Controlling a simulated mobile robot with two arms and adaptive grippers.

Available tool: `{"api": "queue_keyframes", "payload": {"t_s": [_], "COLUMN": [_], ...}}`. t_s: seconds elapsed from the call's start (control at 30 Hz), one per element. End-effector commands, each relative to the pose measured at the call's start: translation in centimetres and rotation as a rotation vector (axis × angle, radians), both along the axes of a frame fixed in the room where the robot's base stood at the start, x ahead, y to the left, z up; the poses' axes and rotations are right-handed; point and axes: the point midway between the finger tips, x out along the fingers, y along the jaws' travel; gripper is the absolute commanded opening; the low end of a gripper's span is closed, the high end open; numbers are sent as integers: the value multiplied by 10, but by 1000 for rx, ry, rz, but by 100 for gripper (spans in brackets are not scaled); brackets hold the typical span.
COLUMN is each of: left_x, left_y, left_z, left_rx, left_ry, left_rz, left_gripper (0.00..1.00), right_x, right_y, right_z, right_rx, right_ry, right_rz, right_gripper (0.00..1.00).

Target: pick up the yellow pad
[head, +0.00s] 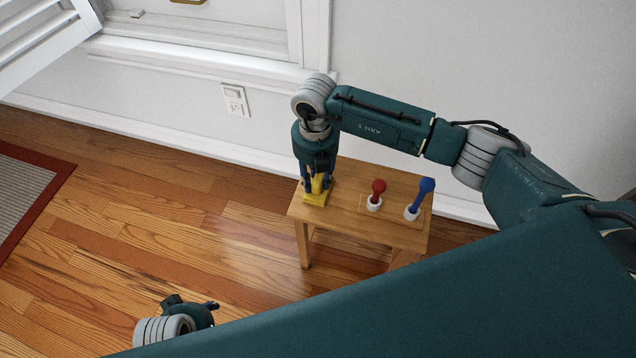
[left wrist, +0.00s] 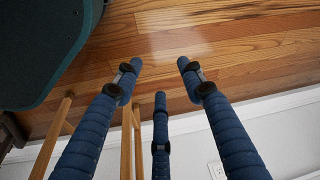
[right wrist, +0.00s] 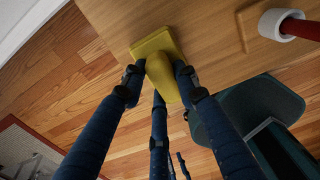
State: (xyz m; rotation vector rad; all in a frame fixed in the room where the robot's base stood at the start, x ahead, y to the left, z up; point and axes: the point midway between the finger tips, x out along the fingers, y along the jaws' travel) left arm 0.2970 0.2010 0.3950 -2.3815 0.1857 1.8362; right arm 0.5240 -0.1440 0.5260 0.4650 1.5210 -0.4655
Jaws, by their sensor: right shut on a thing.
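The yellow pad (head: 316,194) is at the left end of a small wooden table (head: 350,183).
A red-knobbed piece (head: 377,192) and a blue-topped piece (head: 421,198) stand in white cups on the table, right of the yellow pad. The wall with an outlet (head: 235,100) is behind. A rug (head: 30,200) lies at the left; the wooden floor between is clear.

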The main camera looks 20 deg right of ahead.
Motion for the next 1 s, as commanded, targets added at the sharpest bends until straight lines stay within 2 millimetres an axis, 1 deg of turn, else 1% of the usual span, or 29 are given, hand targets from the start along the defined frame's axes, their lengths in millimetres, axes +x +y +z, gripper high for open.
{"api": "queue_keyframes", "payload": {"t_s": [0.17,0.27,0.33,0.37,0.47,0.57,0.7,0.8,0.9,1.0], "left_x": [0,0,-1,-1,-2,-7,-13,-17,-21,-24], "left_y": [0,0,0,1,1,1,1,2,2,2], "left_z": [1,0,-5,-12,-25,-38,-57,-68,-77,-83], "left_rx": [0,-1,-1,1,2,2,3,4,4,4], "left_ry": [-1,-2,2,6,14,22,33,39,43,46], "left_rz": [0,0,0,-1,-2,-3,-5,-6,-7,-8], "left_gripper": [40,40,40,40,40,40,40,40,40,40], "right_x": [1,1,2,2,2,2,2,1,1,1], "right_y": [0,0,0,0,0,0,0,0,0,0], "right_z": [4,12,21,27,48,76,118,145,166,182], "right_rx": [0,0,1,1,1,2,1,0,1,0], "right_ry": [-1,-2,-4,-4,-6,-6,-7,-5,-4,-4], "right_rz": [0,-1,-1,-1,0,1,1,1,0,0], "right_gripper": [3,3,3,3,3,3,3,3,3,3]}}
